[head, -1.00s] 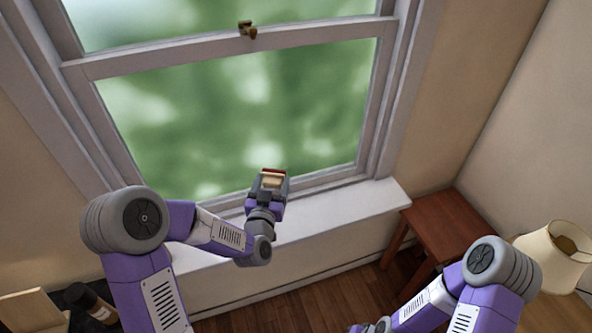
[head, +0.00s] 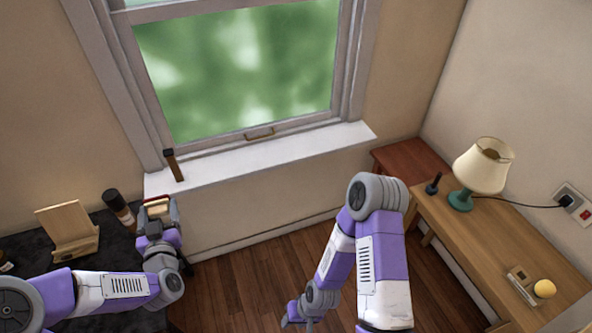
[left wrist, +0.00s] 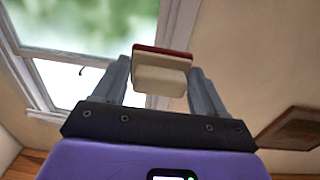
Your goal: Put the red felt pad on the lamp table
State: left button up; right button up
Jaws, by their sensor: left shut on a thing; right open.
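The red felt pad (head: 156,199) shows as a thin red layer on a cream block, between the fingers of my left gripper (head: 157,209). In the left wrist view the pad (left wrist: 163,51) is at the far end of the jaws, its cream body facing the camera, and my left gripper (left wrist: 163,78) is shut on it. It is held in the air near the left end of the window sill. The lamp table (head: 455,238) is the light wooden table at the right, well away from the pad. My right gripper (head: 298,313) is open, low over the floor.
The lamp table carries a lamp (head: 482,167), a dark upright object (head: 433,184), a yellow ball (head: 544,288) and a small device (head: 521,284). A reddish stool (head: 405,157) stands behind it. A dark counter (head: 110,262) at left holds a wooden stand (head: 68,228) and bottle (head: 117,207).

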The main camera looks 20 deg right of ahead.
aim_at(564, 280)
jog(key=z, duration=0.35)
jog(key=i, duration=0.55)
jog(key=z, duration=1.1)
jog(key=i, duration=1.1)
jog(key=z, duration=2)
jog(key=i, duration=0.75)
jog(key=z, duration=1.3)
jog(key=i, duration=0.5)
jog(key=z, duration=0.25)
